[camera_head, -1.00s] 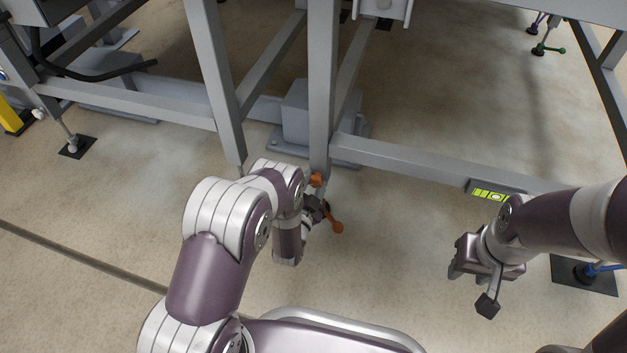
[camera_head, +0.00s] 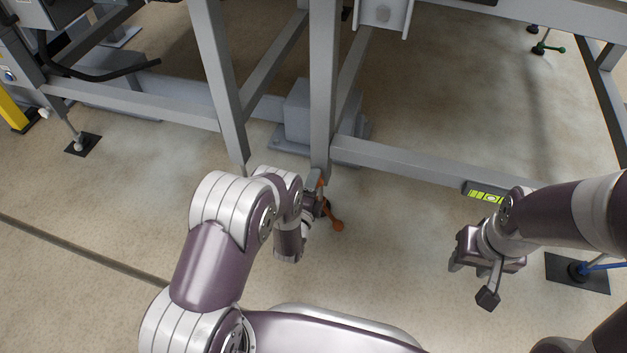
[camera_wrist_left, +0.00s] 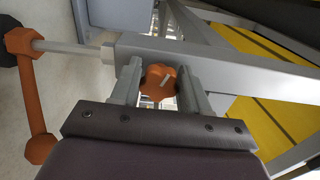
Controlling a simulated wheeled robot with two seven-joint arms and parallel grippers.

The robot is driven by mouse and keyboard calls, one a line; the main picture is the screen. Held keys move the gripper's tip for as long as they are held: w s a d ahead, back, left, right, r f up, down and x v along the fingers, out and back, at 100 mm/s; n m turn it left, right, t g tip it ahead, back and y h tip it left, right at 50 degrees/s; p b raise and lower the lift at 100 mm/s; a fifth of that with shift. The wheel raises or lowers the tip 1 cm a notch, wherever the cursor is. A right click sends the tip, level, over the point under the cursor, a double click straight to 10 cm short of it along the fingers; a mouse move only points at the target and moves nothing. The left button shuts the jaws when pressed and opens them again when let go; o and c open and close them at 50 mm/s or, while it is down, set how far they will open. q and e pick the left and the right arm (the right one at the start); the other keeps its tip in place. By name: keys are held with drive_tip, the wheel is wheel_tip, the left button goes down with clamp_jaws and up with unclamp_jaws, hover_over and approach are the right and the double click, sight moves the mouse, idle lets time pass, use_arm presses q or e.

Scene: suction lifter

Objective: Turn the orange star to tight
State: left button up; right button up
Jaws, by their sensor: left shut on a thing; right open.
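The orange star (camera_wrist_left: 158,82) sits between the two fingers of my left gripper (camera_wrist_left: 160,90) in the left wrist view, beside the grey frame leg. My left gripper (camera_head: 318,192) is shut on it, low by the leg in the head view, where only a thin strip of orange shows. An orange crank with knobbed ends (camera_wrist_left: 35,95) is on a rod at the leg's end; part of it (camera_head: 337,225) shows beside the gripper in the head view. My right gripper (camera_head: 458,258) is open and empty, above the floor at the right.
Grey frame legs and beams (camera_head: 322,90) stand around my left gripper. A foot with a blue lever stands on a dark plate (camera_head: 560,275) at the right. Floor between my arms is clear.

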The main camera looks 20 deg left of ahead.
use_arm(q)
drive_tip(key=m, duration=0.3)
drive_tip(key=shift+r+m+p, duration=0.1)
drive_tip(key=shift+m+p, duration=0.3)
drive_tip(key=m, duration=0.3)
drive_tip(key=shift+d+r+m+p, duration=0.1)
drive_tip(key=shift+m+p, duration=0.2)
drive_tip(key=shift+p, duration=0.05)
drive_tip(key=m, duration=0.3)
drive_tip(key=shift+m, duration=0.3)
drive_tip(key=shift+d+m+p, duration=0.15)
drive_tip(key=shift+m+p, duration=0.3)
drive_tip(key=shift+m, duration=1.05)
drive_tip(key=o, duration=1)
drive_tip(key=shift+c, duration=0.2)
